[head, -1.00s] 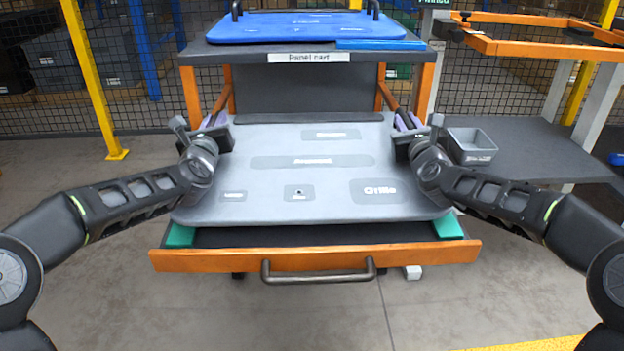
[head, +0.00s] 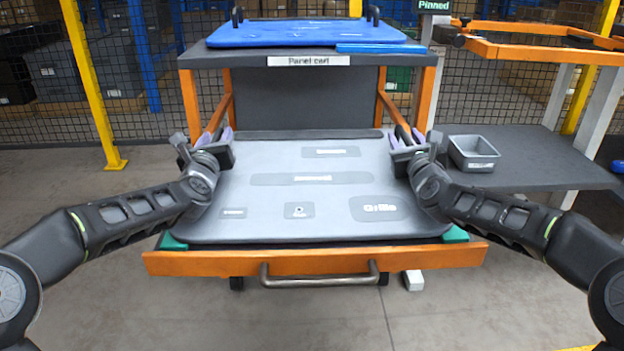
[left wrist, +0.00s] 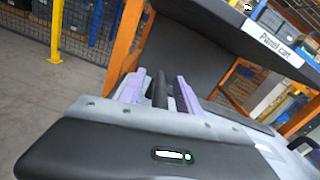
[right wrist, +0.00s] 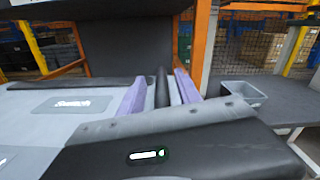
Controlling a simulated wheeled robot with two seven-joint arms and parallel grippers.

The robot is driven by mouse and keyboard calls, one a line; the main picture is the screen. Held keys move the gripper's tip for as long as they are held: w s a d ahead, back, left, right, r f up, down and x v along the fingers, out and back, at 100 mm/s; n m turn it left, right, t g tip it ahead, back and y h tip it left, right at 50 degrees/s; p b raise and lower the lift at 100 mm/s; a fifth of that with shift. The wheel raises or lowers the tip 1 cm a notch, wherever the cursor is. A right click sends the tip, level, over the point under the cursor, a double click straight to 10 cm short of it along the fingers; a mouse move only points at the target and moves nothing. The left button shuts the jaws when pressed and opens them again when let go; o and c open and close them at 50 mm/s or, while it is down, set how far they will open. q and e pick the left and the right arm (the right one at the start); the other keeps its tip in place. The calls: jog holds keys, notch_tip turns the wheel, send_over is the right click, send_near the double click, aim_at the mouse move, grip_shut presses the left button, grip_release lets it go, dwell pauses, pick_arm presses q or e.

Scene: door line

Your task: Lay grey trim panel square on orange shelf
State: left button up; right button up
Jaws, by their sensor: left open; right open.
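The grey trim panel (head: 300,215) lies flat, face up, on the orange shelf (head: 310,262). Its front edge runs roughly parallel to the shelf's front board, just behind it. Green pieces (head: 455,234) show at both front corners. My left gripper (head: 214,137) is open at the panel's left side; in the left wrist view a dark bar (left wrist: 160,88) stands between its purple fingers, apparently a handle, with gaps beside it. My right gripper (head: 405,138) is open at the right side, a similar bar (right wrist: 161,88) between its fingers. The panel's far corners are partly hidden.
The cart's upper deck (head: 220,58) overhangs the rear, carrying a blue panel (head: 310,32). Orange posts (head: 427,98) rise close beside both grippers. A side table (head: 540,160) with a grey bin (head: 472,152) stands right. The floor in front is clear.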

pick_arm(q)
jog(key=s, duration=1.2)
jog(key=shift+d, duration=0.25)
pick_arm(e)
jog(key=s, duration=1.1)
jog(key=shift+d, duration=0.35)
jog(key=shift+s, duration=0.5)
pick_arm(q)
jog(key=shift+s, duration=0.1)
